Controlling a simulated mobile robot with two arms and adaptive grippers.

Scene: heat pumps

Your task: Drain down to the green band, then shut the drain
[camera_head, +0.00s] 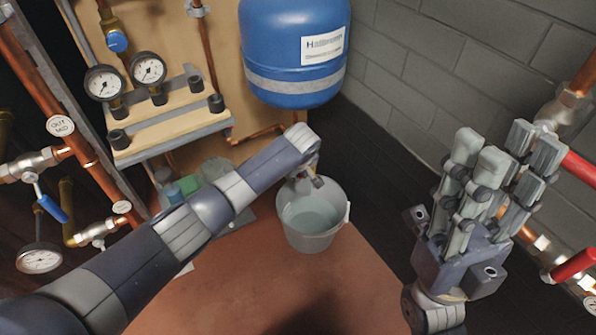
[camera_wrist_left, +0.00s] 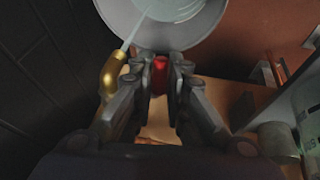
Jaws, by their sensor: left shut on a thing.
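My left gripper (camera_head: 308,180) reaches to the bucket's far rim, below the blue tank (camera_head: 293,60). In the left wrist view its fingers (camera_wrist_left: 160,85) are shut on a small red drain handle (camera_wrist_left: 159,68). Beside it a brass spout (camera_wrist_left: 112,75) lets out a thin pale stream of water (camera_wrist_left: 130,38) into the grey bucket (camera_wrist_left: 105,8). The bucket (camera_head: 310,240) stands on the floor in the head view, with water in it. Two round gauges (camera_head: 104,83) (camera_head: 149,69) sit on the left; their bands are too small to read. My right gripper (camera_head: 497,150) is open and empty.
Copper pipes with valves and another gauge (camera_head: 39,260) line the left side. A wooden shelf (camera_head: 165,130) holds black knobs. Bottles (camera_head: 188,185) stand on the floor behind my left arm. Red-handled pipes (camera_head: 575,265) are at the right. The reddish floor (camera_head: 290,285) in front is clear.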

